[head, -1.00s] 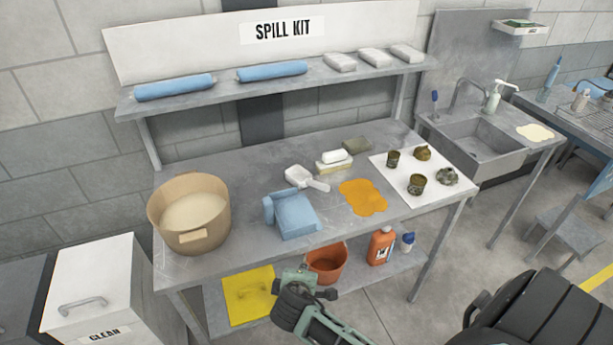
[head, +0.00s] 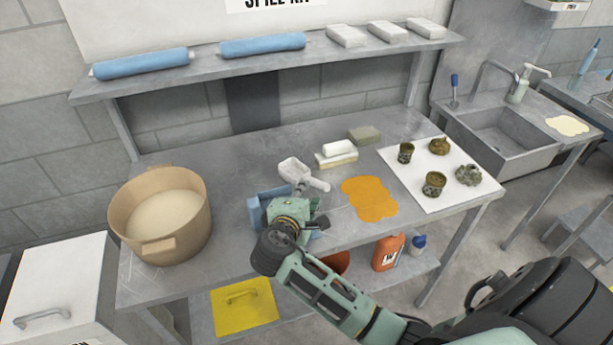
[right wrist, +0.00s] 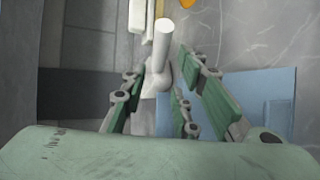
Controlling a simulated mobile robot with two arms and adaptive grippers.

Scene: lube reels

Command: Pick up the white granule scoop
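The white granule scoop (head: 293,170) lies on the grey workbench, its handle pointing right and toward me. My right gripper (head: 300,194) is just in front of the scoop, over the blue folded cloth (head: 255,214), and hides part of both. In the right wrist view, my right gripper (right wrist: 160,80) has its green fingers spread apart. The scoop (right wrist: 165,40) shows between and beyond them, with a gap on either side. I cannot tell whether a finger touches it. My left gripper is not in view.
A tan tub (head: 160,247) of pale granules stands at the left. An orange spill (head: 369,199) lies right of the scoop. Behind it are a sponge block (head: 336,160) and a grey-green block (head: 364,135). A white mat (head: 455,195) holds several dirty items.

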